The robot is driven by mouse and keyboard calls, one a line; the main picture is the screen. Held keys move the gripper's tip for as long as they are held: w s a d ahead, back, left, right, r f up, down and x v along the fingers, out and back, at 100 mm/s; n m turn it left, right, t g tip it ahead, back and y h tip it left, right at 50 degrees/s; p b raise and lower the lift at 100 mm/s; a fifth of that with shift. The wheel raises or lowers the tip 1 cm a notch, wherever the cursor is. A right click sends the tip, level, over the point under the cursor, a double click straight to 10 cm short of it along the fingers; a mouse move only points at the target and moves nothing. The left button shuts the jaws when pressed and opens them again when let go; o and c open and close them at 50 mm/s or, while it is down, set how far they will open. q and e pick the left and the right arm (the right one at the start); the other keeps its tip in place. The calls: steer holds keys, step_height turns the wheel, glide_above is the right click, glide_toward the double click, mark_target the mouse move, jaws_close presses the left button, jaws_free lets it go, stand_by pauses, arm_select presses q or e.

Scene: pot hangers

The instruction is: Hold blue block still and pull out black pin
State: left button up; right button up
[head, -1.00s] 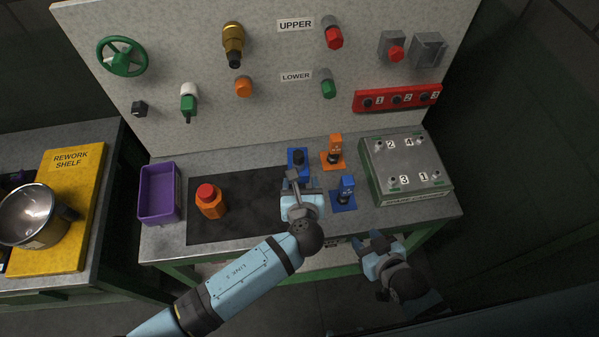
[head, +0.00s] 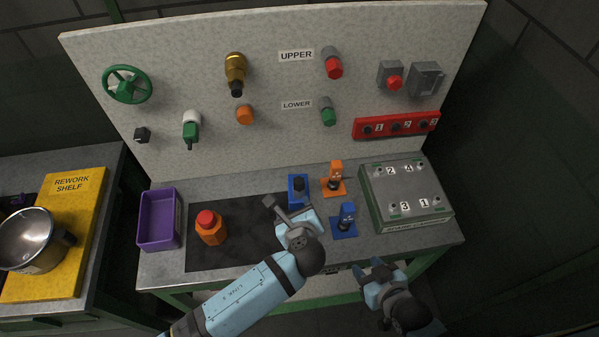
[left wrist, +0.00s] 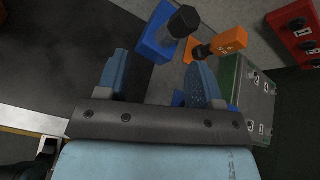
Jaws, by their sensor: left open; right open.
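A blue block (head: 296,199) stands on the bench with a black pin (head: 299,184) in it. Both also show in the left wrist view, block (left wrist: 152,45) and pin (left wrist: 184,20), beyond the fingertips. My left gripper (head: 287,208) is open and empty, just in front of the block and apart from it. My right gripper (head: 369,270) is open and empty, low in front of the bench's front edge. A second blue piece (head: 346,218) with a dark part stands to the right, on a blue base.
An orange piece (head: 335,176) stands right of the block. A grey numbered box (head: 405,190) is further right. An orange-and-red container (head: 211,228) sits on the dark mat (head: 245,240), with a purple bin (head: 158,243) to its left. The panel (head: 210,100) rises behind.

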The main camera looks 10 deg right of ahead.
arm_select(q)
steer(key=w+a+n+g+y, duration=0.1)
steer(key=w+n+g+y, duration=0.15)
steer(key=w+n, duration=0.45)
step_height(320, 180, up, 4)
steer(key=n+g+h, duration=0.1)
steer(key=n+g, duration=0.5)
steer(key=n, duration=1.1)
glide_above(299, 187)
steer(key=w+a, duration=0.2)
steer(key=n+g, duration=0.1)
steer(key=d+r+n, duration=0.1)
steer(key=n, duration=0.1)
steer(key=r+n+g+h, duration=0.1)
steer(key=shift+w+d+r+n+g, duration=0.1)
steer(key=shift+d+n+g, duration=0.25)
steer(key=shift+d+n, duration=0.05)
steer(key=shift+d+r+n+g+h, duration=0.25)
steer(key=shift+r+n+g, duration=0.15)
steer(key=shift+n, duration=0.3)
steer(key=shift+f, duration=0.5)
step_height(299, 187, down, 11)
steer(key=shift+r, duration=0.1)
